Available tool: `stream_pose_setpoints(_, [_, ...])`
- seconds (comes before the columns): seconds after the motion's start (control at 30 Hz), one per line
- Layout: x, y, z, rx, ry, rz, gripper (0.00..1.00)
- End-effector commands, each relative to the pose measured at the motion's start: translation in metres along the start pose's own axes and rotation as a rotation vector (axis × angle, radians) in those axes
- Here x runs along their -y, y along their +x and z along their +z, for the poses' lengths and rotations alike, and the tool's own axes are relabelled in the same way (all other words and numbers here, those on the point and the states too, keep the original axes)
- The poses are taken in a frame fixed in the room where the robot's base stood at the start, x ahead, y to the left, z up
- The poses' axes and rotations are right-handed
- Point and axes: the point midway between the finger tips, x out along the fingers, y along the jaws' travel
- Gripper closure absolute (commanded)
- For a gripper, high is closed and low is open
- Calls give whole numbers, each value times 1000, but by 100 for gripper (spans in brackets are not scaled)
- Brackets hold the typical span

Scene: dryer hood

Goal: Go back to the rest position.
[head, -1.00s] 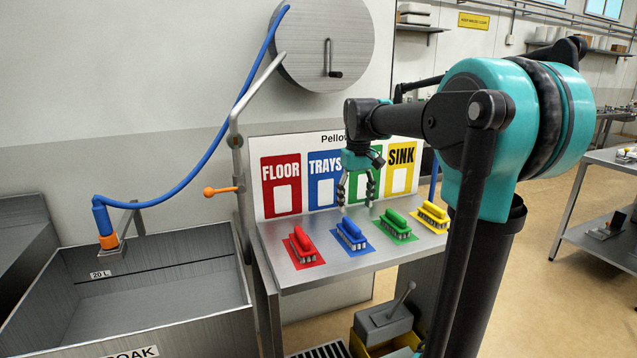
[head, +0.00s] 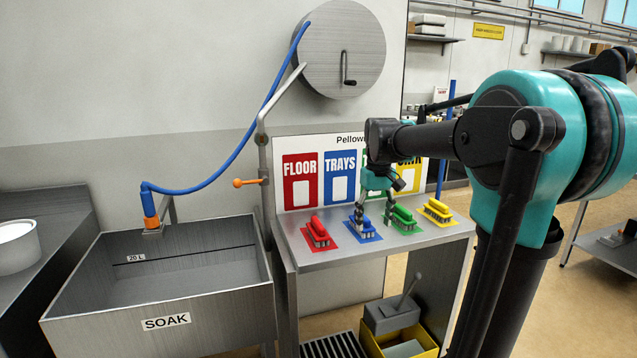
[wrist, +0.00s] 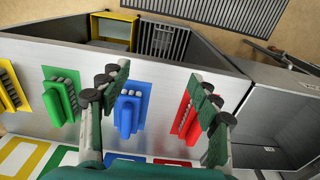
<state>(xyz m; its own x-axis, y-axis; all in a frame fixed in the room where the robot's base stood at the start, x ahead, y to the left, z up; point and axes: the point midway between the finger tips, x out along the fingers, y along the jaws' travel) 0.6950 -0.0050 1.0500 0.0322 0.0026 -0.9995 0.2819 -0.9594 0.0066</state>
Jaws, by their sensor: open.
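My gripper (head: 374,214) is open and empty in the head view, its fingers pointing down over the steel shelf by the blue brush (head: 363,229) and green brush (head: 402,218). In the wrist view my open gripper (wrist: 158,88) frames the blue brush (wrist: 129,112) between its fingers. One finger stands between the green brush (wrist: 60,97) and the blue one; the other partly hides the red brush (wrist: 188,108). The red brush (head: 317,232) and yellow brush (head: 437,210) show at either side in the head view. I cannot tell the exact height of the fingertips.
The brushes lie on colour-matched mats on the steel shelf (head: 343,263), before the labelled board (head: 364,150). A SOAK sink (head: 160,307) with a blue hose (head: 232,158) stands left. A yellow crate (head: 428,338) and grey box (head: 390,316) sit below the shelf's right side.

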Motion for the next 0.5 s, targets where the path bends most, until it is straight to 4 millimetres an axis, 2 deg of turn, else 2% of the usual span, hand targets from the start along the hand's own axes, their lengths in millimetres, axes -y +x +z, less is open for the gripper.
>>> stream_pose_setpoints(0.27, [0,43,34,-61,54,12,37])
stream_pose_setpoints(0.37, [1,65,53,-94,82,18,37])
stream_pose_setpoints(0.5, [5,106,90,-154,134,28,37])
